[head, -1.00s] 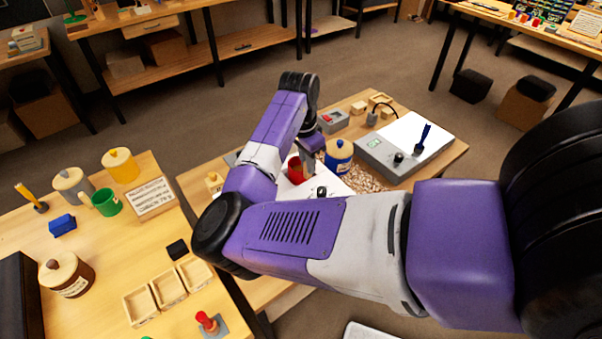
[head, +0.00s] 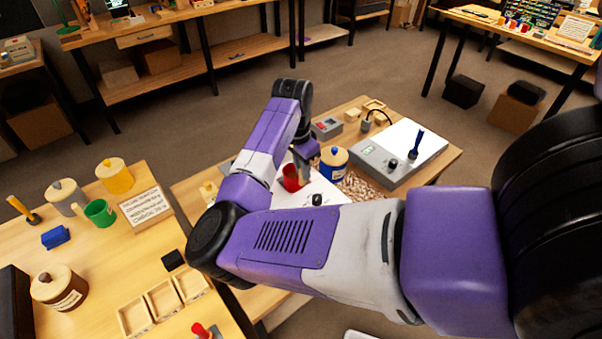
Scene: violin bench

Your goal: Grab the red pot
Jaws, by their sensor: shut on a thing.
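The red pot (head: 291,179) is on or just above a white surface on the middle bench; I cannot tell whether its base touches. My gripper (head: 304,168) points down at the pot's right rim and is shut on it. The fingertips are small and partly hidden by the pot's wall.
A grey device (head: 371,155) with a white top and a blue-handled tool (head: 416,143) stand to the right. A black knob (head: 317,200) is in front of the pot. A green mug (head: 100,212) and several jars occupy the left bench.

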